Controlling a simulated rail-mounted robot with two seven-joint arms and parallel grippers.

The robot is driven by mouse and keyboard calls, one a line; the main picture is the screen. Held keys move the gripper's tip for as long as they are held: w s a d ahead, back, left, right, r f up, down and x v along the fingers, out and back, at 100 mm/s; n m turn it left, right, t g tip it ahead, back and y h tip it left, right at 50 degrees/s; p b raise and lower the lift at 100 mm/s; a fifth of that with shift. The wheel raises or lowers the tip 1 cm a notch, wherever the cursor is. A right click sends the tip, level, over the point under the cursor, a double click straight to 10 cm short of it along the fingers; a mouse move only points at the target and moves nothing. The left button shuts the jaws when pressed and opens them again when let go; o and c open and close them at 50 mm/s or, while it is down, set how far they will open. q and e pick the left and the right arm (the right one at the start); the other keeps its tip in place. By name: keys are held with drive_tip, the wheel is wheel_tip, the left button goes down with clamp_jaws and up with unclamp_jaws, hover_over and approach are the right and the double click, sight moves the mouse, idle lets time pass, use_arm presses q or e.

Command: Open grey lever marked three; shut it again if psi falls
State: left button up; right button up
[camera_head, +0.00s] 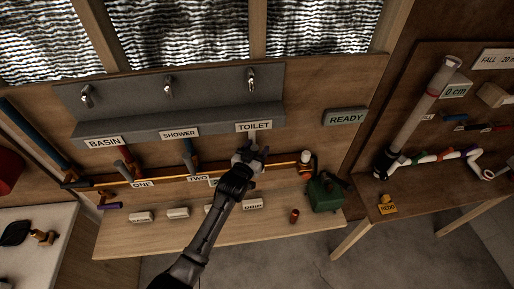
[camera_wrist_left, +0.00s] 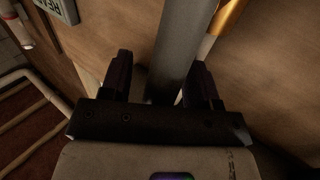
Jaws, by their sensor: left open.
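My left gripper (camera_head: 250,160) is in front of the pipework just below the TOILET sign (camera_head: 254,126). In the left wrist view its two dark fingers (camera_wrist_left: 160,82) stand apart, one on each side of a grey bar (camera_wrist_left: 182,45). I cannot tell whether this bar is the lever or a pipe, or whether a finger touches it. In the head view the gripper and arm cover this area, and the third tag (camera_head: 214,181), right of the TWO tag (camera_head: 197,178), is mostly hidden. I cannot make out a psi reading. My right gripper is not in view.
A yellow-orange pipe (camera_head: 282,167) runs along the wall above the wooden bench (camera_head: 165,237). Several white tags lie on the bench.

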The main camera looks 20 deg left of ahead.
use_arm(q)
drive_tip(key=shift+w, duration=0.15)
drive_tip(key=shift+c, duration=0.3)
clamp_jaws()
idle(0.4)
